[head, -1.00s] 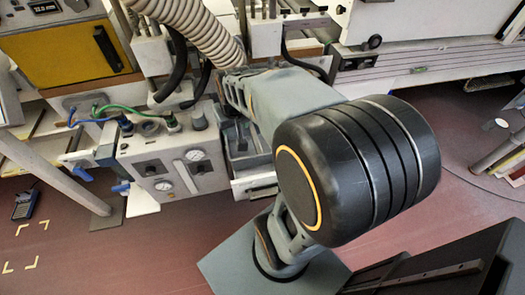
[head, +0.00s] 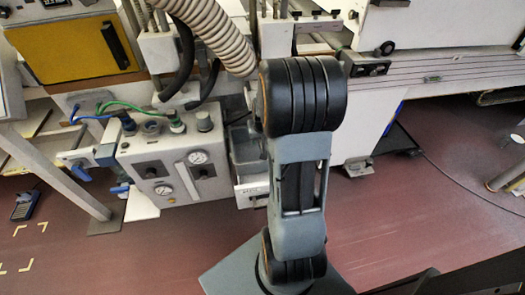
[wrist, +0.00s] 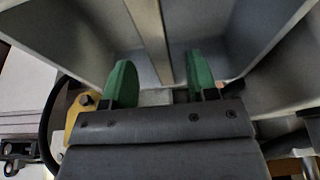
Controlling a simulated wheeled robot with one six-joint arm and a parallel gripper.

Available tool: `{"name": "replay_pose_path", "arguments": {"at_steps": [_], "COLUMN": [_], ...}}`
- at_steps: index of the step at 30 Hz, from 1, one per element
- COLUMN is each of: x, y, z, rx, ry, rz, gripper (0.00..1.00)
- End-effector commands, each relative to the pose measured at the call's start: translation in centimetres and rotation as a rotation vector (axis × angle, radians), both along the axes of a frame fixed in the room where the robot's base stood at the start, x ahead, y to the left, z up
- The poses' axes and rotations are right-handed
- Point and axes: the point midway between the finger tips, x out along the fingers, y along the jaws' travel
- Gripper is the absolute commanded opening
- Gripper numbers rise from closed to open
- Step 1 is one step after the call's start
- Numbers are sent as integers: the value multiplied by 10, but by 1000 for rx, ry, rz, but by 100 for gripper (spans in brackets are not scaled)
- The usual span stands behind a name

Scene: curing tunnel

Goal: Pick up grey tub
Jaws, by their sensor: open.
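The grey tub (head: 243,146) sits in the head view just right of the grey gauge box, partly hidden behind my arm. In the wrist view, grey walls and an upright strip or divider, apparently of the tub (wrist: 75,35), fill the upper part. My gripper (wrist: 158,65) is open with its two green fingers spread. The fingers point into the grey hollow, one on each side of the strip. I cannot tell whether they touch it. My gripper is hidden behind the arm in the head view.
The gauge box (head: 174,168) with hoses stands left of the tub. A ribbed hose (head: 215,35) hangs above it. A yellow-fronted unit (head: 75,45) is at upper left, and a white machine (head: 440,45) at right. Red floor (head: 400,215) is clear at lower right.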

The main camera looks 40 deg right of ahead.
Motion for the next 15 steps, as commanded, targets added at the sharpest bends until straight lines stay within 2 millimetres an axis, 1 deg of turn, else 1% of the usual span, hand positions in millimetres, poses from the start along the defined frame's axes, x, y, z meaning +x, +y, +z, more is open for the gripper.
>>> {"name": "replay_pose_path", "arguments": {"at_steps": [6,9,12,15], "x": [4,7,10,11], "y": [-3,-5,-6,-6], "z": [-29,-40,-47,-49], "rx": [2,2,1,0], "ry": [5,4,3,1], "rz": [0,0,1,1], "gripper": [53,53,53,53]}}
